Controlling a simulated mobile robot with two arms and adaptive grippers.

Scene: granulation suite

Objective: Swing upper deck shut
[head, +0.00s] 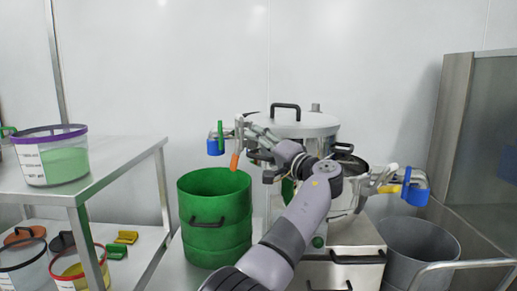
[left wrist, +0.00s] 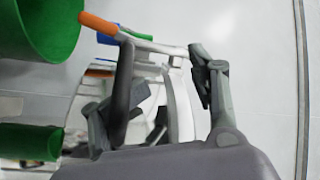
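The upper deck (head: 310,124) is a round steel drum with a flat lid and a black handle. It sits left of and behind the lower body (head: 345,195), offset from it, so part of the lower rim is uncovered. My left gripper (head: 258,153) is at the deck's front left side, beside a clamp with an orange handle (head: 235,160). In the left wrist view its dark fingers (left wrist: 165,85) stand apart, with pale metal parts showing between them. I cannot tell whether they touch the deck. My arm hides much of the deck's front. My right gripper is not in view.
A green bin (head: 215,215) stands left of the machine, close to my gripper. A grey bin (head: 415,250) stands at the right. A clamp with a blue handle (head: 416,190) juts out right. A steel shelf (head: 120,165) with tubs is at the left.

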